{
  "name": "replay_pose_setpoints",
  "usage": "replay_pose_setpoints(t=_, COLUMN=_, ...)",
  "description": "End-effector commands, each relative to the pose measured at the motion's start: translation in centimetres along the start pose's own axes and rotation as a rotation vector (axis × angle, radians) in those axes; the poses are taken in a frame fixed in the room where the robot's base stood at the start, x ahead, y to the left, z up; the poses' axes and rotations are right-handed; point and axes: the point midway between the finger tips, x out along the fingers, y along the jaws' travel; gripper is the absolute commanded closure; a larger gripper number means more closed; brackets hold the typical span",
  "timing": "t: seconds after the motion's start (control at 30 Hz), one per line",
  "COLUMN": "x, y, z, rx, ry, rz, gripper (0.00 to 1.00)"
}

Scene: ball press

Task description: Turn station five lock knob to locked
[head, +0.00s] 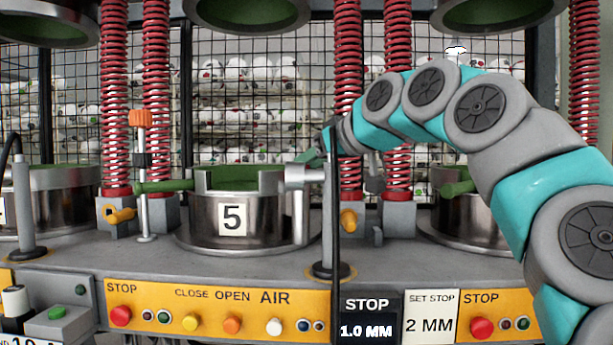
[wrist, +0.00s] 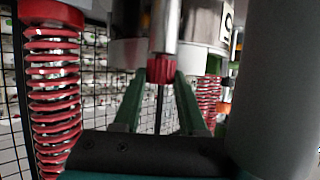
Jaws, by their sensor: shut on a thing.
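The station five cup (head: 232,215), a round steel mould with a green inside and a "5" label, stands on the grey bench in the head view. My gripper (head: 328,142) is at its right side, partly hidden by a dark upright post. In the wrist view a red ribbed knob (wrist: 160,69) sits at the end of a steel cylinder (wrist: 163,30). The two green fingers of my gripper (wrist: 160,80) close in on the knob from both sides and are shut on it. The knob is hidden in the head view, and its turn angle cannot be told.
An orange-topped rod (head: 140,150) stands left of the cup. Red springs (head: 347,80) flank the station, with an orange lever (head: 349,219) below. A yellow button panel (head: 215,305) runs along the front. A wire mesh (head: 250,120) stands behind. Another cup (head: 460,225) is partly behind my arm.

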Motion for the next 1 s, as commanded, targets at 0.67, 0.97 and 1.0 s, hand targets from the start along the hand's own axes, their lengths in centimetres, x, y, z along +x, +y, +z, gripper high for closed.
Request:
replay_pose_setpoints(t=0.67, x=0.21, y=-0.59, z=0.13, rx=0.166, ry=0.000, rz=0.406, gripper=1.00)
replay_pose_setpoints(t=0.97, x=0.20, y=-0.79, z=-0.06, rx=0.192, ry=0.000, rz=0.465, gripper=1.00)
replay_pose_setpoints(t=1.0, x=0.20, y=-0.81, z=-0.06, rx=0.193, ry=-0.001, rz=0.467, gripper=1.00)
